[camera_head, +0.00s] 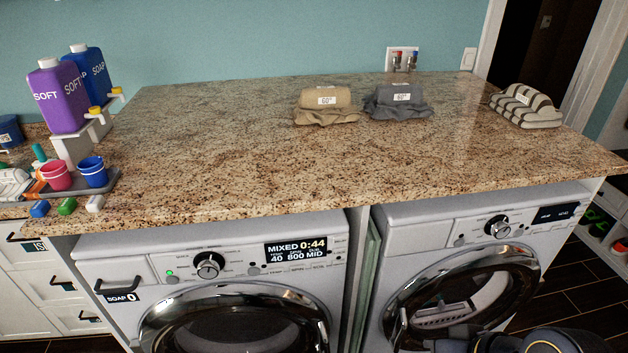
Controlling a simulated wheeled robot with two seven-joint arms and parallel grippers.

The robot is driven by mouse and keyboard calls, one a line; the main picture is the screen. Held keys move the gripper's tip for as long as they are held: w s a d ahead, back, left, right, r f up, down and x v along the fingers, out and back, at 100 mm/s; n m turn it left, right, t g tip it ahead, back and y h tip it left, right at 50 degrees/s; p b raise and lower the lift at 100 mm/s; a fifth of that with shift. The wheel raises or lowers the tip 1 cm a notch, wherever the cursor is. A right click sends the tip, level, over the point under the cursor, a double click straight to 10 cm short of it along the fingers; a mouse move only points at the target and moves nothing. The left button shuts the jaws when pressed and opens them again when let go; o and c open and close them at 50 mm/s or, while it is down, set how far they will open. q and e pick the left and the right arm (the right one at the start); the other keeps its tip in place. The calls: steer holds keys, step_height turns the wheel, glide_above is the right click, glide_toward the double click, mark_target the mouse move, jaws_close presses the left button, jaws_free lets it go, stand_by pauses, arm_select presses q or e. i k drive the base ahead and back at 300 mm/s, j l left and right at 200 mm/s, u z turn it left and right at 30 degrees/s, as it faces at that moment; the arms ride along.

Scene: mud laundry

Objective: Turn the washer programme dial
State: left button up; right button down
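The washer (130,253) is the left white front-loader under the counter. Its round silver programme dial (208,266) sits on the panel, left of the lit display (295,250). The display reads MIXED 0:44, with 40, 800 and MID below. A green light (171,276) glows left of the dial. Nothing touches or covers the dial. My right arm shows at the bottom right, in front of the second machine and well right of the dial. Its gripper is low at the frame's edge and partly cut off, so its opening cannot be told. My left gripper is out of view.
The granite counter (220,150) overhangs both machines. A second machine (410,230) with its own dial (497,227) stands right. The soap drawer handle (118,288) is left of the washer dial. Bottles, cups and a tray (112,183) crowd the counter's left; folded cloths (326,104) lie farther back.

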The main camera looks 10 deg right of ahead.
mark_target(208, 265)
steer(key=j+z, duration=0.25)
steer(key=j, duration=0.55)
steer(key=k+j+z, duration=0.15)
steer(key=j+z, duration=0.15)
steer(key=j, duration=0.5)
